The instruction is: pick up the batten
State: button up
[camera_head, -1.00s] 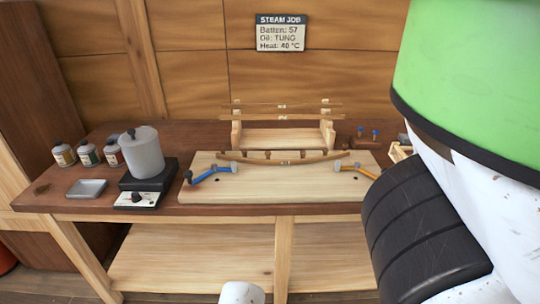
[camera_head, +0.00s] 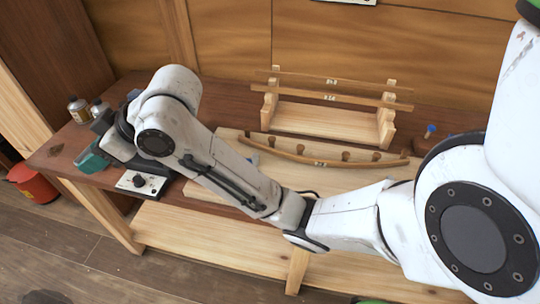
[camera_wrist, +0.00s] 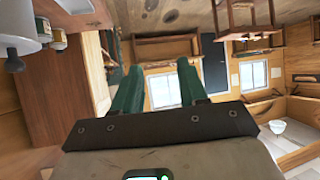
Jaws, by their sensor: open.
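A curved wooden batten (camera_head: 285,152) lies bent against several pegs on the pale board (camera_head: 230,146) on the bench, with a small tag near its middle. Two straighter battens, an upper one (camera_head: 300,76) and a lower one (camera_head: 300,91), rest one above the other on a wooden rack (camera_head: 320,122) behind it. Their tags are too small to read. My gripper (camera_head: 92,160) is at the bench's left end, left of all the battens and apart from them. In the wrist view its two green fingers (camera_wrist: 160,88) are spread, with nothing between them.
My arm crosses in front of the board and hides part of it. A control box with a knob (camera_head: 140,183) sits beside my gripper. Bottles (camera_head: 78,108) stand behind it. A grey pot (camera_wrist: 20,22) shows in the wrist view. A red bucket (camera_head: 33,183) stands on the floor.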

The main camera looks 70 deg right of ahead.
jog(key=d+r+n, duration=0.1)
jog(key=d+r, duration=0.2)
jog(key=s+d+f+n+g+h+p, duration=0.25)
jog(key=s+d, duration=0.35)
jog(key=d, duration=0.6)
jog(key=m+g+h, duration=0.2)
jog(key=m+g, duration=0.4)
jog(key=g, duration=0.2)
send_over(321, 160)
notch_tip(321, 160, down, 12)
jog(key=shift+m, duration=0.25)
jog(key=f, duration=0.2)
jog(key=s+f, duration=0.1)
jog(key=f, duration=0.1)
jog(key=shift+a+f+p, duration=0.1)
jog(key=shift+f+p, duration=0.1)
jog(key=shift+p, duration=0.1)
jog(key=shift+w+f+p, duration=0.25)
jog(key=shift+f+p, duration=0.05)
jog(key=shift+f, duration=1.25)
jog(key=shift+w+f+p, duration=0.2)
jog(key=shift+f+p, duration=0.1)
jog(key=shift+f, duration=1.25)
jog(key=shift+c, duration=0.4)
